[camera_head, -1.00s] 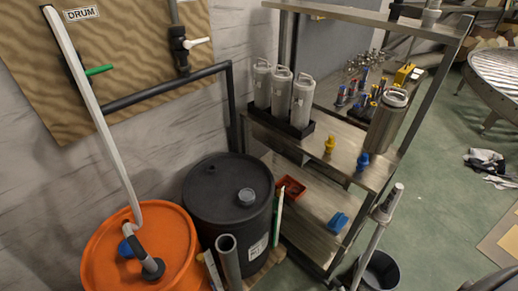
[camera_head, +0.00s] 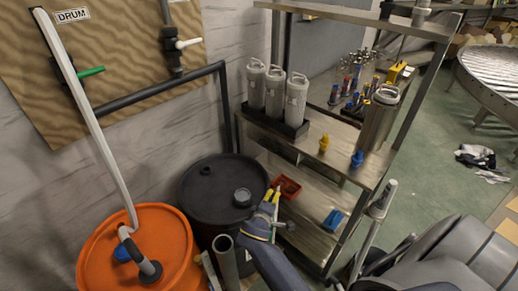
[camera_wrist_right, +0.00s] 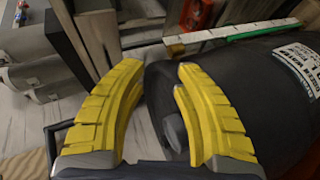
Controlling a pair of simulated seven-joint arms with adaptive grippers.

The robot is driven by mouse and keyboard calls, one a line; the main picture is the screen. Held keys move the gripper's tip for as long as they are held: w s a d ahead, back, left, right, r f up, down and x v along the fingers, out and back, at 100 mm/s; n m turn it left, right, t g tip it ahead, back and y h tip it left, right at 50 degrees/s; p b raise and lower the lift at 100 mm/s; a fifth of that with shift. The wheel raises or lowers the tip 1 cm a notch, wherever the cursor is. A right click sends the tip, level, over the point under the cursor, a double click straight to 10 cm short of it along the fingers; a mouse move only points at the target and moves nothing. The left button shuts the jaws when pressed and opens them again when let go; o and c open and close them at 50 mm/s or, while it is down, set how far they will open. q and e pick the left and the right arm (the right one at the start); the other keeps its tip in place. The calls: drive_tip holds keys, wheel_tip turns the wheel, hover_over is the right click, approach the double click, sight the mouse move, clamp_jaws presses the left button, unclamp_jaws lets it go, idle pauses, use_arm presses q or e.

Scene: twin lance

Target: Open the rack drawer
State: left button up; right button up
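The metal rack (camera_head: 350,140) stands right of centre in the head view, with open shelves. I cannot make out a drawer front or handle on it. My right gripper (camera_head: 272,194) has yellow fingers and is above the near edge of the black drum, in front of the rack's lower shelf. In the right wrist view the same gripper (camera_wrist_right: 153,72) has its fingers apart with nothing held between them. The black drum lies beside and behind its right finger. My left gripper is not in view.
The black drum (camera_head: 205,195) and orange drum (camera_head: 110,240) stand left of the rack. A red bin (camera_head: 288,187) and blue item (camera_head: 333,220) lie on the lower shelf. Grey canisters (camera_head: 274,92), a steel container (camera_head: 379,120) and small caps stand above.

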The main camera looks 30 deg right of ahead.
drive_tip(key=w+a+r+t+h, duration=0.25)
drive_tip(key=w+r, duration=0.55)
drive_tip(key=w, duration=0.4)
approach(267, 148)
drive_tip(key=shift+g, duration=0.45)
drive_tip(key=x, duration=1)
drive_tip(key=shift+w, duration=0.5)
drive_tip(key=shift+a, duration=0.1)
clamp_jaws()
